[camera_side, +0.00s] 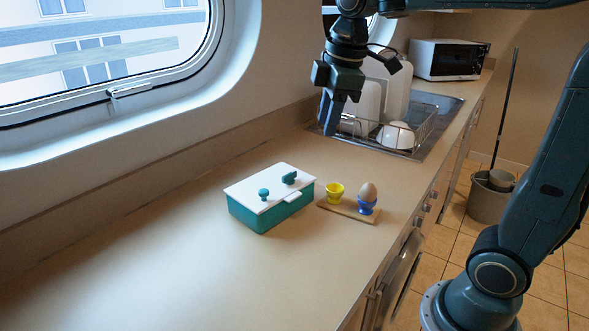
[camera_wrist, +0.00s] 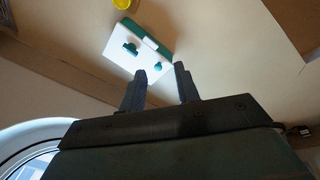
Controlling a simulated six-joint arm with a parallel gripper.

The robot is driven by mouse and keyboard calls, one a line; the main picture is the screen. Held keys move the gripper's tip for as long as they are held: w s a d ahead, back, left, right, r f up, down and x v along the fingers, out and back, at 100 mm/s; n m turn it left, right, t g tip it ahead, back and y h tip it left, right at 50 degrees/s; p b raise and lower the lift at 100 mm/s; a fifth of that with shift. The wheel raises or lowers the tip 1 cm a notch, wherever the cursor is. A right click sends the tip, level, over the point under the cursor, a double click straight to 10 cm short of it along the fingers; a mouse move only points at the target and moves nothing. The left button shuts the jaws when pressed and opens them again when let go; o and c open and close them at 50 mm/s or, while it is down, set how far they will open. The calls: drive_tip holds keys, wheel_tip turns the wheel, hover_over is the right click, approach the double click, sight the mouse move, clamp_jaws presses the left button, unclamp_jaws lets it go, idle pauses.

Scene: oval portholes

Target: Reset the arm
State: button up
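My gripper (camera_side: 331,112) hangs in the air above the back of the counter, behind the teal box and near the dish rack. In the wrist view my gripper (camera_wrist: 160,72) shows two dark fingers held apart with nothing between them. It is open and touches nothing. The side view shows the fingers nearly edge-on.
A teal box (camera_side: 272,215) with a white lid and teal knobs sits on the counter (camera_side: 150,260). Beside it a wooden board (camera_side: 347,211) holds a yellow cup (camera_side: 335,191) and an egg (camera_side: 369,192) in a blue cup (camera_side: 366,207). A dish rack (camera_side: 425,125) stands behind. The left counter is clear.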

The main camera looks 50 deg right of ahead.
drive_tip(key=s+a+f+m+t, duration=0.1)
drive_tip(key=s+f+m, duration=0.2)
drive_tip(key=s, duration=0.5)
drive_tip(key=s+a+f+m+t, duration=0.2)
drive_tip(key=s+f+m, duration=0.1)
drive_tip(key=s+m, duration=0.3)
drive_tip(key=shift+s+a, duration=0.15)
drive_tip(key=shift+s, duration=0.7)
